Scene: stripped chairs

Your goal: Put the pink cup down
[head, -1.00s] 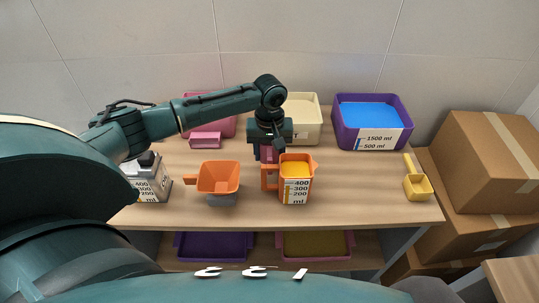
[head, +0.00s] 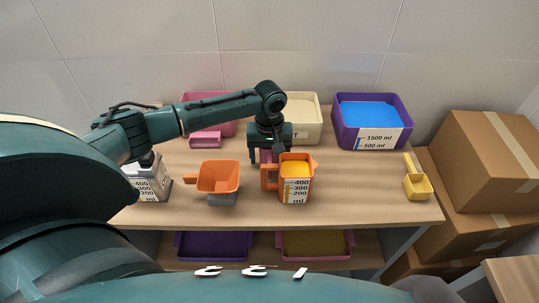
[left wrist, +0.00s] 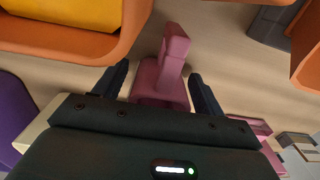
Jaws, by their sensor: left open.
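The pink cup (head: 266,157) is on the table just behind the orange jug, which partly hides it in the head view. In the left wrist view the pink cup (left wrist: 160,82) shows its blocky body and a handle pointing away from the gripper. My left gripper (head: 269,154) is above and around it, jaws open. In the left wrist view the gripper's fingers (left wrist: 160,86) stand on both sides of the cup, with gaps visible. My right gripper is not in view.
The orange jug (head: 295,188) stands close in front of the gripper. An orange funnel-like scoop (head: 218,175), a grey jug (head: 152,185) and a yellow scoop (head: 418,187) are on the table. Pink, cream (head: 305,108) and purple (head: 341,133) bins line the back. Bare table lies right of the orange jug.

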